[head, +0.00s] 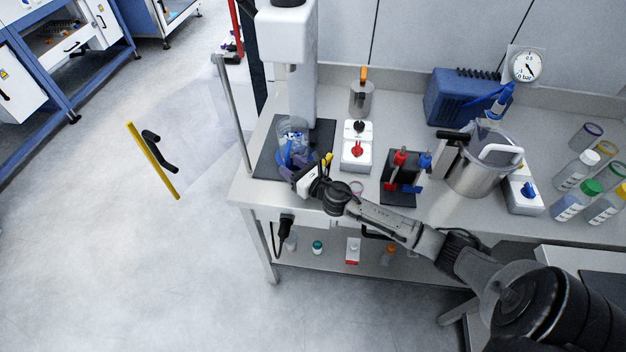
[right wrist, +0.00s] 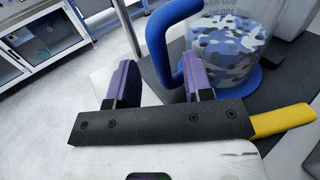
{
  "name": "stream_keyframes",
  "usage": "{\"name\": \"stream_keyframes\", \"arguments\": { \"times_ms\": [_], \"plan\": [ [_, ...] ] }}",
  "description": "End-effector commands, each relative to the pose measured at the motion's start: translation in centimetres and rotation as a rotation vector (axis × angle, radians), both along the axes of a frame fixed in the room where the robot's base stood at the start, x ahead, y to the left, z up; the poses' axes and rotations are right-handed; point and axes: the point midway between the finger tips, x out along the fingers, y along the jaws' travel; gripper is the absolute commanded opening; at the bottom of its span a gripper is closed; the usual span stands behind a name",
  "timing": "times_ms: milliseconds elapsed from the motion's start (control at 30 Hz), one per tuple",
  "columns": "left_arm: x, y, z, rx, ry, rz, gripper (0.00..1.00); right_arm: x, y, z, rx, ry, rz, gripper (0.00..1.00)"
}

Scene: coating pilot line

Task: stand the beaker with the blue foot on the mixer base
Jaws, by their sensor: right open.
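The beaker (head: 292,128) is clear, with a blue foot, a blue handle and a blue-and-white camouflage pattern inside. It stands upright on the dark plate of the mixer base (head: 264,163), below the white mixer head (head: 287,38). My right gripper (head: 288,160) is at the near side of the beaker. In the right wrist view, its purple fingers (right wrist: 162,82) are apart, and the blue handle (right wrist: 163,45) shows between and beyond them. The beaker body (right wrist: 229,48) and foot (right wrist: 244,90) show behind the right finger. My left gripper is out of view.
Right of the mixer stand a white box with a red knob (head: 357,147), a rack with red and blue handles (head: 401,178) and a steel pot (head: 480,165). Bottles (head: 577,170) stand at far right. A yellow-edged clear panel (head: 152,161) is left of the bench.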

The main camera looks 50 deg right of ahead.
Motion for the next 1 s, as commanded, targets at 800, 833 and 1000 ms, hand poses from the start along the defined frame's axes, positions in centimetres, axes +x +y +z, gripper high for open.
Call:
{"name": "stream_keyframes", "arguments": {
  "times_ms": [800, 833, 1000],
  "plan": [
    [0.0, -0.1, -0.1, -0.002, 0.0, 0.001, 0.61, -9.7, 0.4, 0.1, -0.001, -0.001, 0.001, 0.47],
    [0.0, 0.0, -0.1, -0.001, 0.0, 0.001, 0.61, -9.8, 0.4, 0.1, -0.001, -0.002, 0.001, 0.47],
    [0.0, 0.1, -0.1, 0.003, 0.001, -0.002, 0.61, -9.8, 0.4, 0.1, -0.001, -0.002, 0.001, 0.47]
  ]
}}
